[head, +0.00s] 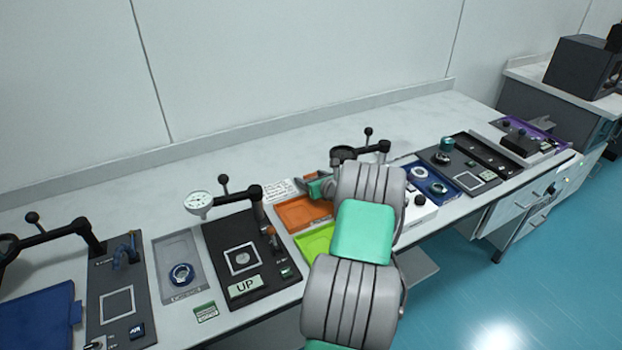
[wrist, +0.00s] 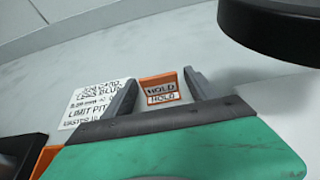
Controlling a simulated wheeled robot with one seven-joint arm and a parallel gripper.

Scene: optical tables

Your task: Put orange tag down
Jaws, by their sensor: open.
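The orange tag (wrist: 158,78), with a white label reading HOLD, shows in the wrist view on the pale bench top. It lies between the two fingers of my gripper (wrist: 161,80). The fingers are open, with a gap visible on each side of the tag. In the head view my gripper (head: 316,188) is low over the back edge of the orange tray (head: 303,213).
A white printed note (head: 281,190) lies just left of my gripper. A lime green tray (head: 313,243) is in front of the orange one. The bench behind is clear.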

